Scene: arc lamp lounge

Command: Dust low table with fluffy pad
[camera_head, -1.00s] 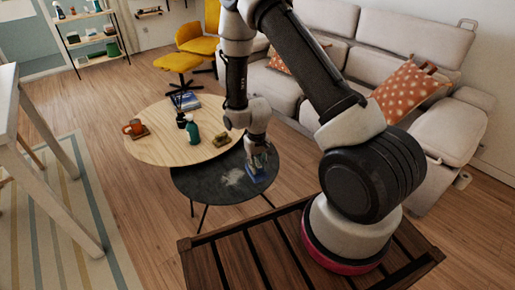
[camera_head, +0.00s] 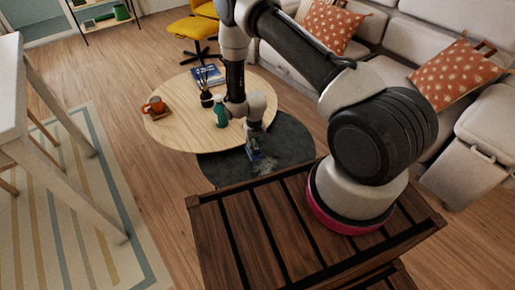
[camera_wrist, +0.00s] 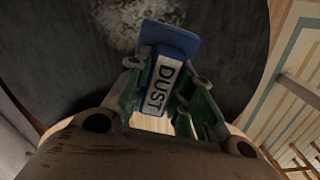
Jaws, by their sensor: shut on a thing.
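The low table is the dark round one (camera_head: 296,146), partly tucked beside a light wooden round table. A pale dusty patch (camera_wrist: 122,22) shows on its dark top in the wrist view. My gripper (camera_head: 256,146) is over the left part of the dark table and points down. It is shut on a blue pad holder labelled "DUST" (camera_wrist: 165,82), which also shows in the head view (camera_head: 256,156). The pad's underside is hidden, so I cannot tell whether it touches the tabletop.
The light wooden table (camera_head: 178,126) stands just behind, with an orange mug (camera_head: 155,105), a dark reed bottle (camera_head: 206,99), a green bottle (camera_head: 220,116) and a blue book (camera_head: 208,75). A sofa (camera_head: 385,72) is at right. A striped rug (camera_head: 75,215) lies left.

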